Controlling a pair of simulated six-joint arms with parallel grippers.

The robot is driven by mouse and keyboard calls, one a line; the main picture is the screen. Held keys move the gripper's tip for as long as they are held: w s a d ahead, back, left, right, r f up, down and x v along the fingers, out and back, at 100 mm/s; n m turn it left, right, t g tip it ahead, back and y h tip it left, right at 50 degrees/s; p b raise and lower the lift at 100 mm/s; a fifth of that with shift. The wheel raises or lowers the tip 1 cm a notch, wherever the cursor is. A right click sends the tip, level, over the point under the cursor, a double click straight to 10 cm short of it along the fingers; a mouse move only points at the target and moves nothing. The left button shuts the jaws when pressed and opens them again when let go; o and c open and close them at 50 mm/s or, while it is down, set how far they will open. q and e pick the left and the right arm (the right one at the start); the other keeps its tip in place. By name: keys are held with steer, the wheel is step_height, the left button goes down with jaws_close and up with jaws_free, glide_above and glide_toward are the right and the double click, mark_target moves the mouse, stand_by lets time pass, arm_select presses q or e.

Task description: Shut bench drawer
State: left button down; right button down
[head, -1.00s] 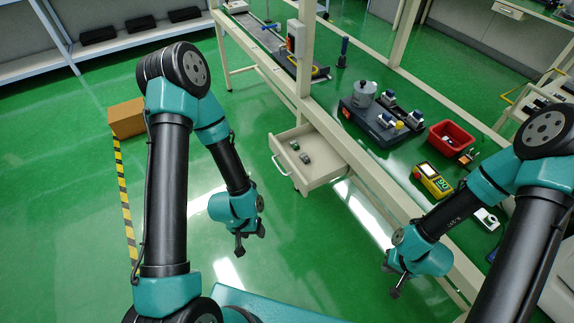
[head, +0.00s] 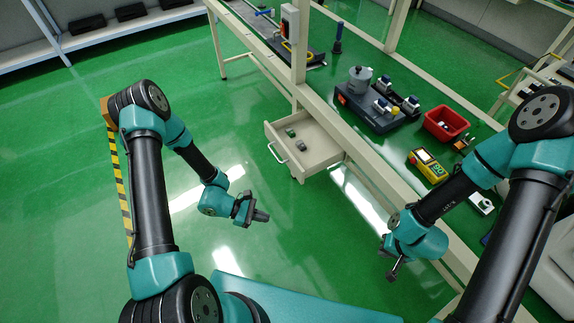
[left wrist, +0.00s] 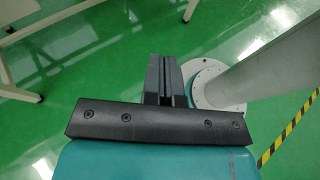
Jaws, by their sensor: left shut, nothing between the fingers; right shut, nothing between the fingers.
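The bench drawer (head: 321,156) is cream coloured and pulled out from under the bench in the head view. Two small dark grey-green parts lie inside it. Its handle (head: 277,152) is on the front panel, facing left. My left gripper (head: 262,215) is shut and empty, below and left of the drawer and apart from it. It also shows shut in the left wrist view (left wrist: 172,62). My right gripper (head: 392,276) is shut and empty, lower right of the drawer, near the bench's front edge.
The bench's front rail (head: 372,167) runs diagonally past the drawer. On the bench stand a dark fixture plate (head: 375,121), a red bin (head: 446,124) and a yellow meter (head: 428,165). A cardboard box (head: 107,112) sits behind my left arm. Green floor is clear left of the drawer.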

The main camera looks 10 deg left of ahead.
mark_target(292, 162)
arm_select(q)
steer(key=w+a+r+n+t, duration=0.1)
steer(key=w+a+n+t, duration=0.2)
steer(key=w+n+t, duration=0.1)
steer(key=w+a+n+t, duration=0.4)
steer(key=w+t, duration=0.3)
steer(key=w, duration=0.1)
steer(key=shift+w+r+y, duration=0.35)
steer(key=shift+y, duration=0.05)
steer(key=x, duration=1.3)
steer(key=shift+w+d+r, duration=0.1)
steer(key=shift+w+d, duration=0.2)
steer(key=shift+w+d, duration=0.1)
steer(key=shift+w, duration=0.05)
